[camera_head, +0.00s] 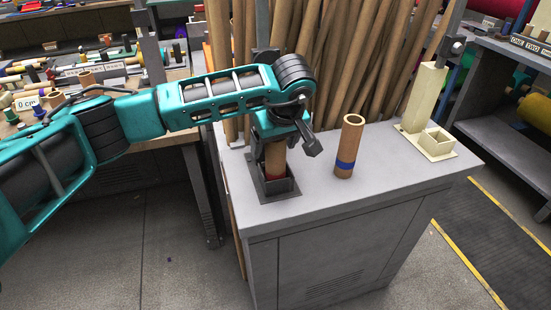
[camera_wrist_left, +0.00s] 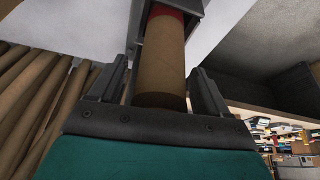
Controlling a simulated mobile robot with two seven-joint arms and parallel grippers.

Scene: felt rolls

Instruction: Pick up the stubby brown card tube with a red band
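The brown card tube with a red band (camera_head: 275,161) stands in a dark grey square holder (camera_head: 280,194) near the left end of the grey cabinet top. Its red band shows low, just above the holder rim. My left gripper (camera_head: 276,146) points down over it from above. In the left wrist view the tube (camera_wrist_left: 161,65) lies between the two fingers of the left gripper (camera_wrist_left: 160,75), with a narrow gap on each side. The left gripper looks open around the tube. My right gripper is not in view.
A taller brown tube with a blue band (camera_head: 347,147) stands on the cabinet top (camera_head: 385,170) to the right. Long brown tubes (camera_head: 370,60) lean upright behind. The front middle of the top is clear.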

